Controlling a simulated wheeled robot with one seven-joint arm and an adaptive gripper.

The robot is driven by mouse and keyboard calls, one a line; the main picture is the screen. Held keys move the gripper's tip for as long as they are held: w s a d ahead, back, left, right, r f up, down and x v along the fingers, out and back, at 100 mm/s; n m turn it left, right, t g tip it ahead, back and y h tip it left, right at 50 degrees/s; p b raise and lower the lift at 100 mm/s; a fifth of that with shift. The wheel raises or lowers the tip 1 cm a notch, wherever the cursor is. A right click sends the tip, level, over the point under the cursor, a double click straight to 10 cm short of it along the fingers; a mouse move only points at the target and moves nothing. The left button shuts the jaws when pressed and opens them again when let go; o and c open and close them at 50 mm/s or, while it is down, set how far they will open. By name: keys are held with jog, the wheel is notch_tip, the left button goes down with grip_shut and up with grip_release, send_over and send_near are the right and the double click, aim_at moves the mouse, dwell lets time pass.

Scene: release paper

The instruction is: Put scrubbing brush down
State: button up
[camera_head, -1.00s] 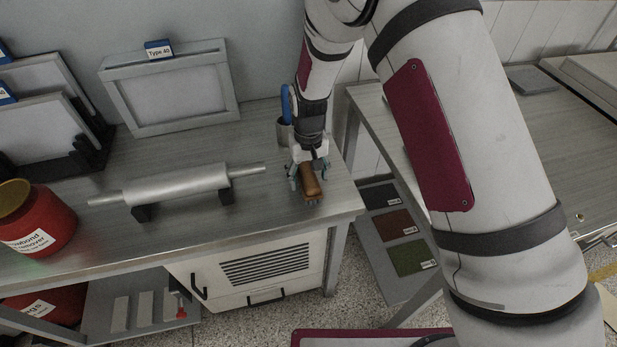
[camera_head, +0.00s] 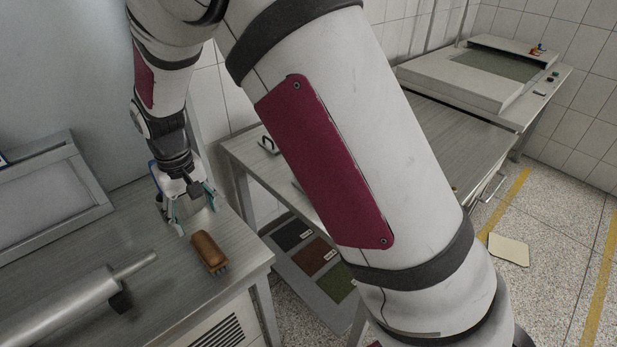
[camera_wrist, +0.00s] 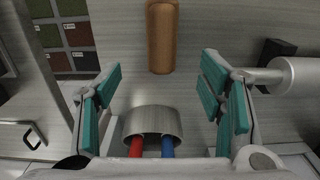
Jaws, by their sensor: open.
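The scrubbing brush (camera_head: 209,252) has a brown wooden back and lies on the grey metal table near its right front corner. It also shows at the top middle of the wrist view (camera_wrist: 162,36). My gripper (camera_head: 196,222) is open and empty, just behind the brush and apart from it. In the wrist view, the teal fingers (camera_wrist: 162,100) are spread wide, with the brush beyond their tips. The brush's underside is mostly hidden; short bristles show at its front end.
A metal cup (camera_wrist: 153,122) with red and blue items stands close to my gripper. A metal roller (camera_head: 65,312) lies on the table (camera_head: 160,290) at left. A framed screen (camera_head: 50,200) leans at the back. Another table (camera_head: 440,140) stands to the right.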

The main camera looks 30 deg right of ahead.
jog(key=s+d+r+m+t, duration=0.1)
jog(key=s+d+r, duration=0.4)
jog(key=r, duration=0.4)
jog(key=s+d+r+m+t, duration=0.1)
jog(key=s+d+r, duration=0.2)
jog(key=d+r, duration=0.4)
jog(key=s+d+r+t, duration=0.1)
jog(key=s+d+r, duration=0.1)
jog(key=s, duration=0.3)
jog(key=s+d+r+t, duration=0.1)
jog(key=s+d+r, duration=0.1)
jog(key=s, duration=0.4)
jog(key=s+d+r+m+t, duration=0.1)
jog(key=s+d+r, duration=0.1)
jog(key=s, duration=0.4)
jog(key=shift+s+d+r, duration=0.15)
jog(key=shift+d+r, duration=0.1)
jog(key=shift+d, duration=0.6)
jog(key=shift+o, duration=0.4)
